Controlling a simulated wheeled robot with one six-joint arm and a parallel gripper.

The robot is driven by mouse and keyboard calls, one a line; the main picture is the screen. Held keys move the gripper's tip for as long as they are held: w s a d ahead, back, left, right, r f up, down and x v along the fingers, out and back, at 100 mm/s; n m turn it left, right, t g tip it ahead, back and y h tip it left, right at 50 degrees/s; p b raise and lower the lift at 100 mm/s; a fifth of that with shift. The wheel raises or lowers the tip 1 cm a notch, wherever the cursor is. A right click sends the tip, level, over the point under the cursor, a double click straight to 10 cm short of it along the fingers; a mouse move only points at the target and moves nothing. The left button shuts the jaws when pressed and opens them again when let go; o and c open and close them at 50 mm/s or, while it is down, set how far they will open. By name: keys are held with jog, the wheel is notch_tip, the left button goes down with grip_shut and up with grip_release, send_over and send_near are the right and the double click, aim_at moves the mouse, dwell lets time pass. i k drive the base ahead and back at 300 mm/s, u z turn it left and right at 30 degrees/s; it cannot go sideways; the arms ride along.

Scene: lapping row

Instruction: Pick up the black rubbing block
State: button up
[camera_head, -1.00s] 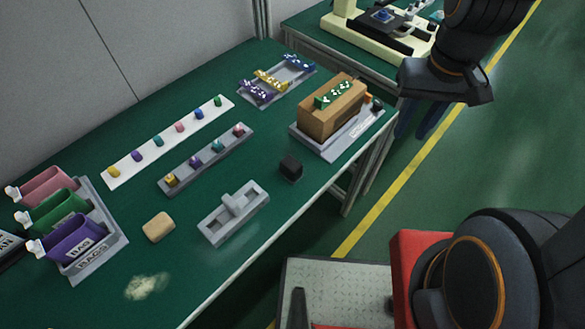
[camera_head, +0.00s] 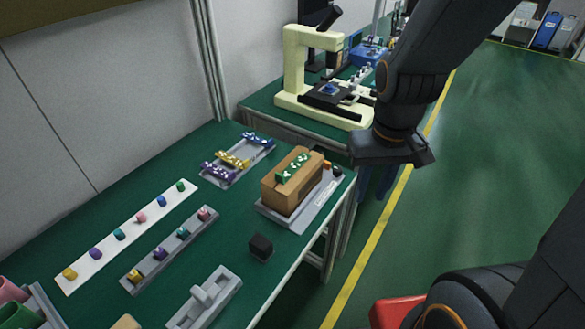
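The black rubbing block (camera_head: 261,247) is a small dark cube on the green bench top, close to the front edge. It stands between the grey slotted holder and the tray with the wooden block, apart from both. My gripper (camera_head: 376,183) hangs down at the upper right, past the bench's front edge and over the floor. It is well away from the black block. Its dark fingers are partly hidden by my wrist, and I cannot tell how far apart they are.
A wooden block (camera_head: 285,196) with a green piece on top sits in a grey tray (camera_head: 323,207). A grey slotted holder (camera_head: 228,281), a grey strip (camera_head: 128,279) and a white strip (camera_head: 98,256) lie to the left.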

aim_at(261, 247)
jog(key=u, duration=2.7)
jog(key=k, duration=0.85)
jog(key=z, duration=0.45)
